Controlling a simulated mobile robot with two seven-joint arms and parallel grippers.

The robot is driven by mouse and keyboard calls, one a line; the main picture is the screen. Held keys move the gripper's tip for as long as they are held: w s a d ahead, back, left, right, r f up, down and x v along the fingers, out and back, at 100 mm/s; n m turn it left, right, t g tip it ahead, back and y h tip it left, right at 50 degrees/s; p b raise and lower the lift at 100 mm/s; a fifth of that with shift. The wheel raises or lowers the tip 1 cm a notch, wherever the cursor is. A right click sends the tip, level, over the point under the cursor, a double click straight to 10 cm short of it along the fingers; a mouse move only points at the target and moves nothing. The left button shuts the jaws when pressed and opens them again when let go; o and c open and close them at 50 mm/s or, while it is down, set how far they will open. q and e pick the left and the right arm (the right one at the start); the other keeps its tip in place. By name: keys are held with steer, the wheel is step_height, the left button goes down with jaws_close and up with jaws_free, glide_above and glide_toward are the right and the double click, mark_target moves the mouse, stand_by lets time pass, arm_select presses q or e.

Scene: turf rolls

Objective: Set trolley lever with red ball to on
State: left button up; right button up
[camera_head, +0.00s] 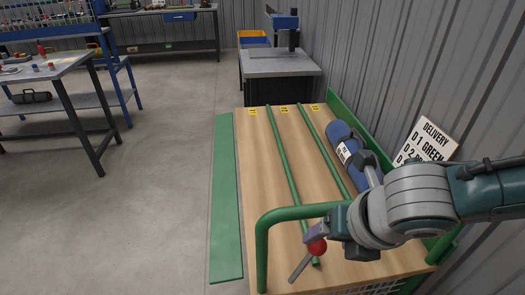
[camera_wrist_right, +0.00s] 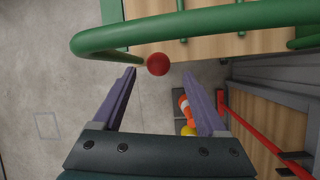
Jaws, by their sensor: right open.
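The trolley (camera_head: 262,170) has a wooden bed and green rails, with a green push handle (camera_head: 300,212) at its near end. The lever's red ball (camera_head: 317,246) shows just below that handle. A grey bar (camera_head: 299,268) slants down-left from the ball; I cannot tell whether it is the lever's rod or a finger. My right gripper (camera_head: 317,236) is at the ball. In the right wrist view its purple fingers (camera_wrist_right: 159,76) are open, and the red ball (camera_wrist_right: 158,64) shows between and just past their tips, not gripped. The lever's pivot is hidden. My left gripper is out of view.
A blue labelled roll (camera_head: 342,150) lies in the trolley's right lane, partly behind my right arm. A delivery sign (camera_head: 428,140) leans at the corrugated wall. A grey-topped stand (camera_head: 280,64) is beyond the trolley. The floor (camera_head: 160,180) on the left is clear.

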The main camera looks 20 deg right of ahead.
mark_target(312, 248)
steer(key=b+x, duration=0.4)
steer(key=x, duration=0.5)
steer(key=shift+a+f+b, duration=0.1)
steer(key=shift+b, duration=0.2)
jaws_close()
stand_by(1.1)
